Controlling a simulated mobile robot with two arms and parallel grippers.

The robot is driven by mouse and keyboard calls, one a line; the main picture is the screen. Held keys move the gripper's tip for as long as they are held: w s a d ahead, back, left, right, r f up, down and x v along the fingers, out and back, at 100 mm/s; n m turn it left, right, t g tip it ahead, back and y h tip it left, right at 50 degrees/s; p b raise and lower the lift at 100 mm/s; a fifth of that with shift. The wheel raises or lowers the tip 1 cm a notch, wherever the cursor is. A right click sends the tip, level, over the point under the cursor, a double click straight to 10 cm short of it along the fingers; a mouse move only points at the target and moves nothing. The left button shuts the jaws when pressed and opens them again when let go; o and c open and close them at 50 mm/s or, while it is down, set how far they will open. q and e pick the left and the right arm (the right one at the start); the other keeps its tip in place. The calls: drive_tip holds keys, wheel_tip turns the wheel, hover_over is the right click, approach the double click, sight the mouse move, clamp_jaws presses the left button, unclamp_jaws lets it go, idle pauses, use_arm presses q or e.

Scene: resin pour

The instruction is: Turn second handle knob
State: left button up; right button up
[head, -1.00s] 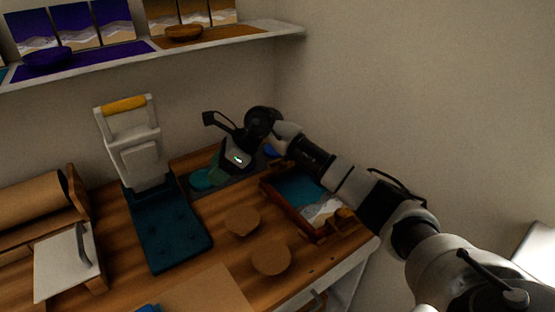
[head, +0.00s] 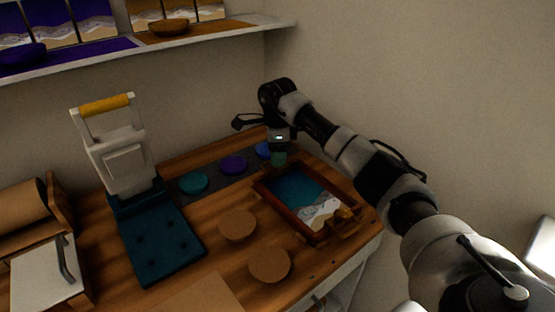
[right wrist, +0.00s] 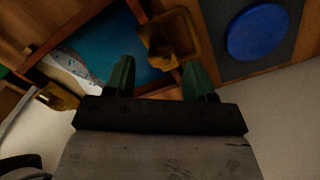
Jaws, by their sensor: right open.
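A wooden-framed tray (head: 318,238) with a blue and white wave picture lies at the right of the table. One brass handle (head: 345,214) is at its near end. In the right wrist view, another brass handle with a knob (right wrist: 170,42) is at the other end; my gripper hides it in the head view. My right gripper (head: 279,160) is over the tray's far end, pointing down. Its green fingers (right wrist: 159,68) are open and apart, with this handle showing beyond and between the tips. Contact cannot be told. My left gripper is not in view.
Teal (head: 193,183), purple (head: 233,165) and blue (right wrist: 257,32) discs sit on a dark strip beside the tray. Two cork discs (head: 238,225) lie left of it. A teal-based press (head: 160,245) stands further left. A wall rises close behind.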

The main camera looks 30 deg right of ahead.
drive_tip(key=shift+f, duration=1.2)
drive_tip(key=c, duration=0.9)
drive_tip(key=shift+c, duration=0.2)
